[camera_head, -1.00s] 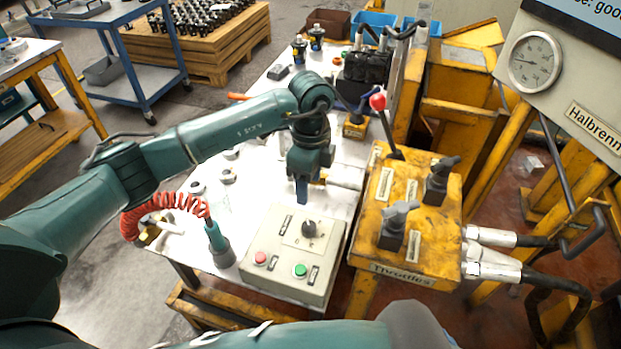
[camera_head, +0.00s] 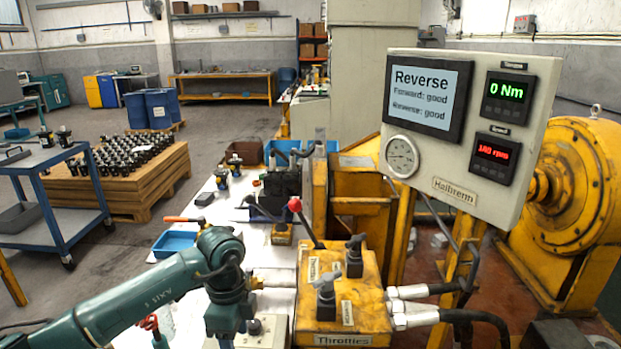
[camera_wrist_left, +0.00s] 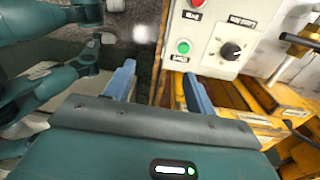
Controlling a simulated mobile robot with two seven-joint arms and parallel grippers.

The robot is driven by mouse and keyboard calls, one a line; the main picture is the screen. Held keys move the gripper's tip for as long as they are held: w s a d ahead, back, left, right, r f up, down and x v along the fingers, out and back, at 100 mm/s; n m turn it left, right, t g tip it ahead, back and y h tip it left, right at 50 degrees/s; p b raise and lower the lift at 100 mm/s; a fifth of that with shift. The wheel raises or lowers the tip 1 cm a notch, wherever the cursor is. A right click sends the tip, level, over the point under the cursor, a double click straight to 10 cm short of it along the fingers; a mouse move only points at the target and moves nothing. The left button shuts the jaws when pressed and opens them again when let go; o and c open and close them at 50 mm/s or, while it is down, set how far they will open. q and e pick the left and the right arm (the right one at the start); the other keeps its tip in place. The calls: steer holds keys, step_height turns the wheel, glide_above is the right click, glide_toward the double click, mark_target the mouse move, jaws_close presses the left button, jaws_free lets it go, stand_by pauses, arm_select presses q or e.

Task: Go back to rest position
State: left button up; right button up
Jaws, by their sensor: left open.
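My left arm, dark green, comes in from the lower left in the head view. Its wrist hangs over the left side of the white bench, beside the grey control box (camera_head: 268,334), which is mostly cut off by the frame edge. In the left wrist view my left gripper (camera_wrist_left: 160,85) shows two blue fingers apart with nothing between them. The control box (camera_wrist_left: 228,50) is just beyond the right finger, with a green button, a red button and a black knob. My right gripper is not in view.
The yellow throttle block (camera_head: 345,300) with its levers stands right of the control box. A display panel (camera_head: 470,130) reading "Reverse" stands above at the right. A blue tray (camera_head: 175,243) lies on the bench. A blue cart (camera_head: 60,200) and wooden pallet stack (camera_head: 150,180) stand left.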

arm_select(q)
steer(key=s+d+f+m+g+h, duration=0.1)
steer(key=s+d+m+g+h, duration=0.1)
steer(key=s+d+h, duration=0.45)
steer(key=s+d+m+g+h, duration=0.1)
steer(key=s+d+m+h, duration=0.25)
steer(key=d, duration=0.65)
steer(key=s+d+r+n+t+h, duration=0.2)
steer(key=d+r+t+h, duration=0.15)
steer(key=r+h, duration=0.35)
steer(key=w+a+f+n+t+y, duration=0.25)
steer(key=a+n+t, duration=0.25)
steer(key=n+t, duration=0.3)
steer(key=w+a+f+n+t+y, duration=0.2)
steer(key=a+n+t+y, duration=0.1)
steer(key=a+n+t, duration=0.4)
steer(key=s+a+f+n+g+y, duration=0.2)
steer(key=s+a+f+y, duration=0.2)
steer(key=f, duration=0.4)
steer(key=s+a+f+n+g+y, duration=0.2)
steer(key=s+a+f+y, duration=0.2)
steer(key=s+f, duration=0.3)
steer(key=shift+s+a+f+n, duration=0.15)
steer(key=shift+a+f+n, duration=0.2)
steer(key=shift+f, duration=0.3)
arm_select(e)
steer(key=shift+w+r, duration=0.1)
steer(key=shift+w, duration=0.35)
